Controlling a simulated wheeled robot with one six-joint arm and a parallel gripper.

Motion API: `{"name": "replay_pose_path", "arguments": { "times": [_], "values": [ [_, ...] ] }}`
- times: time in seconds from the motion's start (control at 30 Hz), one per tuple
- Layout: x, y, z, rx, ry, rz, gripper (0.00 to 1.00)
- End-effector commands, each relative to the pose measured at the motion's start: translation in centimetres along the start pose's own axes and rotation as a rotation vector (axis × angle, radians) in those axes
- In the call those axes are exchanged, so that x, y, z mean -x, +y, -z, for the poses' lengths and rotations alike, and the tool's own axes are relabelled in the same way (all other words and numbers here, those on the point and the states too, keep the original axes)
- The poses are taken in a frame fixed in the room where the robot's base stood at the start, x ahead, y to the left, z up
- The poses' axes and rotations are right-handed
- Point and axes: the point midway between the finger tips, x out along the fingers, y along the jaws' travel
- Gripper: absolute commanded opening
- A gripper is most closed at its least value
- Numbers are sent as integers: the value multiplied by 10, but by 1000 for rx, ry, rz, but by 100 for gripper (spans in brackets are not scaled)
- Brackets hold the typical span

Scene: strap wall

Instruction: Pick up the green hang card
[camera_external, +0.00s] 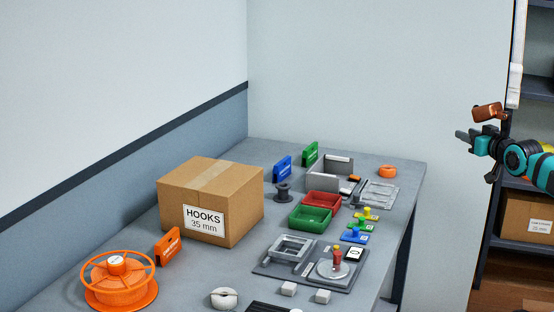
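A green upright card (310,154) with pale markings stands near the far end of the grey table, just right of a similar blue card (282,169). It looks like the green hang card. Nothing covers it from this side. My gripper (463,136) is in the air at the right, beyond the table's right edge and well apart from the card. Its fingers point left. They are small and seen side-on, so I cannot tell whether they are open, and no card is at them.
The grey table (408,180) holds a large HOOKS box (185,195), an orange card (168,246), a dark spool (283,192), a grey holder (318,172), red (322,200) and green bins (310,217), and an orange ring (388,171). Shelving (497,245) stands at right.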

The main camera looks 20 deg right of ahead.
Motion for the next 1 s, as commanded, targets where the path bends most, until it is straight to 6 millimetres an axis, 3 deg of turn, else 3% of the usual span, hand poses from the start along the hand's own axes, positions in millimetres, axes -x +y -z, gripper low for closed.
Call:
{"name": "replay_pose_path", "arguments": {
  "times": [0.07, 0.4, 0.73, 1.0],
  "values": [
    [0, 0, 0, 0, 0, 0, 36],
    [0, 0, 0, 0, 0, 0, 100],
    [-8, -1, 6, 6, -19, 3, 100],
    [-62, -8, 44, 52, -151, 26, 100]
  ]
}}
